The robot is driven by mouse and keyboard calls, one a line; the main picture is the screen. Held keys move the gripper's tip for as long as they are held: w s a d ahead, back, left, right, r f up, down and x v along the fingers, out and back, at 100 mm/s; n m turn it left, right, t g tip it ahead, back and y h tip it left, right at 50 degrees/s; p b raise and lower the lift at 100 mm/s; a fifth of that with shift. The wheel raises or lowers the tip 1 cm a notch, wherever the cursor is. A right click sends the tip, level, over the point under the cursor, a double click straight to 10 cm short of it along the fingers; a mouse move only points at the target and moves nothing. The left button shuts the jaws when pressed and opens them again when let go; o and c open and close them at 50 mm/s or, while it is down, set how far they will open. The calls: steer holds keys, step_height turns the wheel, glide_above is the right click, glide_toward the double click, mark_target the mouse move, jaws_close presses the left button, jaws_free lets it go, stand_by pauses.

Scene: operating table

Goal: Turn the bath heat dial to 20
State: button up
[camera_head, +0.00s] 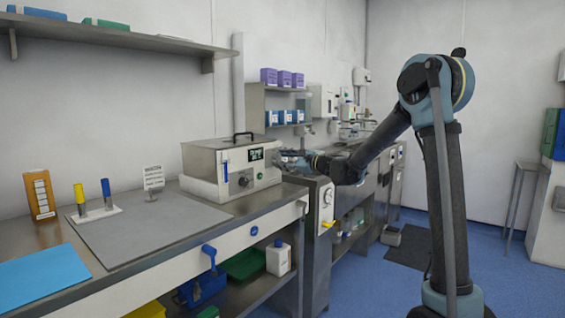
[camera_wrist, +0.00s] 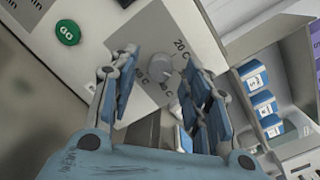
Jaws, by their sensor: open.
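The water bath (camera_head: 202,162) is a pale box with a black lid handle, standing on the steel bench. Its heat dial (camera_head: 244,181) is a small round knob low on the front panel. In the wrist view the grey dial (camera_wrist: 155,64) sits on a grey patch with a "20 C" mark at its upper right and other partly hidden marks below. My gripper (camera_wrist: 160,58) is open, with one finger to each side of the dial in that view. I cannot tell whether they touch it. In the head view my gripper (camera_head: 291,160) is right of the bath. The dial's pointer is unclear.
A green GO button (camera_wrist: 67,32) is on the panel, left of the dial. Shelves with blue-and-white boxes (camera_wrist: 254,76) are to the right. A grey mat (camera_head: 150,232) and a small sign (camera_head: 153,177) are left of the bath.

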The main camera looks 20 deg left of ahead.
steer(key=shift+w+a, duration=0.1)
steer(key=shift+a, duration=0.3)
jaws_close()
steer(key=shift+n, duration=0.5)
steer(key=n, duration=1)
steer(key=shift+n+h, duration=0.3)
stand_by(0.3)
